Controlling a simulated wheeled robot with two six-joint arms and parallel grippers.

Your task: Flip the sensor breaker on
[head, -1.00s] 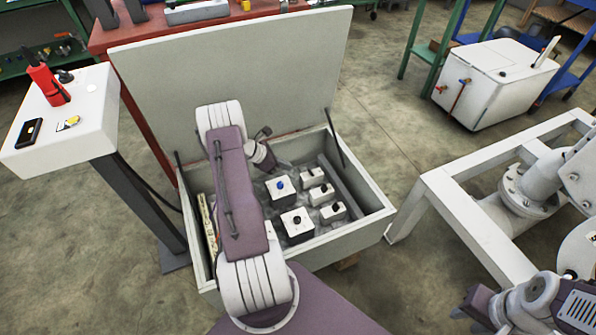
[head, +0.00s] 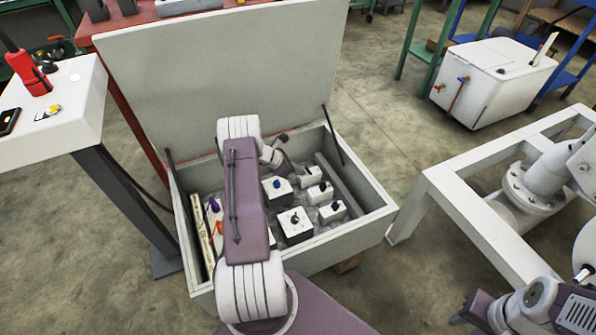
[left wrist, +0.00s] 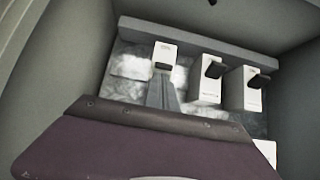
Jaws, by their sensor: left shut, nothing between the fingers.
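The open white box (head: 345,238) holds three small white breakers with dark levers on its right side: a far one (head: 312,177), a middle one (head: 320,192) and a near one (head: 333,210). Labels are too small to read, so I cannot tell which is the sensor breaker. My left gripper (head: 300,171) is shut and empty, beside the far breaker. In the left wrist view its fingers (left wrist: 162,92) reach up to the leftmost breaker (left wrist: 163,53), at its dark lever; contact is unclear. My right gripper (head: 468,308) is at the lower right, its jaws unclear.
Two larger white units with a blue knob (head: 277,188) and a black knob (head: 295,224) sit left of the breakers. The raised lid (head: 230,75) stands behind. A white pedestal (head: 75,105) is at left, a white frame (head: 470,225) at right.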

